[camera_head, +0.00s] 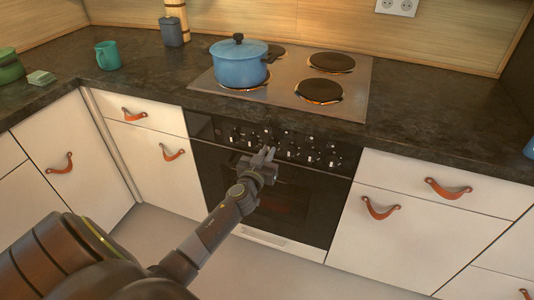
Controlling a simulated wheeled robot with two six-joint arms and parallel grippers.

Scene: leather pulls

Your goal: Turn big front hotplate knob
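The row of control knobs (285,143) runs along the black panel of the oven (290,190) below the cooktop. The knobs are small, and I cannot tell which one belongs to the big front hotplate. My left gripper (266,153) is in front of the panel, over the lower middle part of the knob row, and hides part of it. I cannot tell whether it touches a knob or whether its fingers are apart. The front right hotplate (319,91) is bare, with an orange glow at its rim. My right gripper is not in view.
A blue lidded pot (239,68) stands on the front left of the steel cooktop (284,88). A teal mug (108,55) stands on the dark counter (430,120) at left. Drawers with leather pulls (380,208) flank the oven. The counter right of the cooktop is mostly clear.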

